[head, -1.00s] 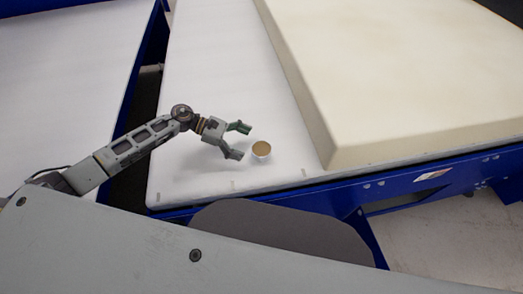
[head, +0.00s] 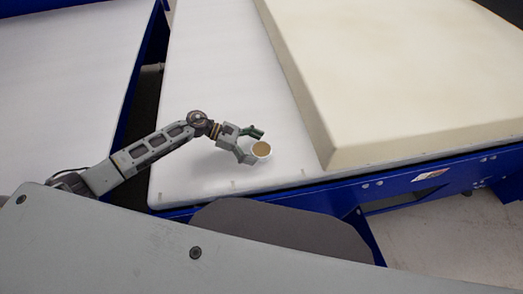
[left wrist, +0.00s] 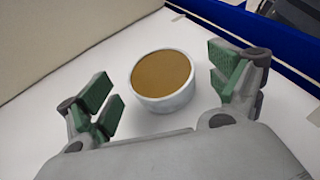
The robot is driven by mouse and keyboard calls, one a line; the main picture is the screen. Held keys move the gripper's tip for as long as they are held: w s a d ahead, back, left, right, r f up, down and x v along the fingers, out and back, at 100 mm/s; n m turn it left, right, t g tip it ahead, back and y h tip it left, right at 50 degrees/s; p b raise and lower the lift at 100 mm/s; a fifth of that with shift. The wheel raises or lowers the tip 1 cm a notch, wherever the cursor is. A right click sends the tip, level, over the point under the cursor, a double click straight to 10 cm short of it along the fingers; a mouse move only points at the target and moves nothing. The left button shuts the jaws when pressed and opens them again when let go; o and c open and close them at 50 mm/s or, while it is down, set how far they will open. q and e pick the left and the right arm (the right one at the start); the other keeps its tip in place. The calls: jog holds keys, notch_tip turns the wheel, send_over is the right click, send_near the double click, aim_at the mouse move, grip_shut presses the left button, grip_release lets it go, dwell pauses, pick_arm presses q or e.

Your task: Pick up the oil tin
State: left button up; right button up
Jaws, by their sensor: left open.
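The oil tin (head: 262,149) is a small white round tin with a brown top, upright on the white table surface (head: 215,75). In the left wrist view the tin (left wrist: 162,80) sits between and just ahead of the green-padded fingers. My left gripper (head: 255,147) is open, with its fingers on either side of the tin's near part; it also shows in the left wrist view (left wrist: 165,90). Gaps show between the tin and both finger pads there. My right gripper is not in view.
A large cream foam block (head: 400,70) lies on the table just right of the tin. The blue table frame (head: 420,180) runs along the near edge. Another white surface (head: 65,75) lies at the left beyond a dark gap. The table left of the tin is clear.

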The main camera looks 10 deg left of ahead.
pick_arm(q)
jog(key=shift+d+f, duration=0.25)
jog(key=shift+d, duration=0.2)
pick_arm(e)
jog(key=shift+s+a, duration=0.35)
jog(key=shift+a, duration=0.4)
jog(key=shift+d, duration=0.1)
pick_arm(q)
jog(key=shift+c, duration=0.3)
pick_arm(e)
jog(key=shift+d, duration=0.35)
pick_arm(q)
jog(key=c, duration=1.3)
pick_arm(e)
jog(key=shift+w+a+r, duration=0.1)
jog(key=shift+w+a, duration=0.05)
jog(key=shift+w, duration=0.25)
pick_arm(q)
jog(key=shift+r, duration=0.15)
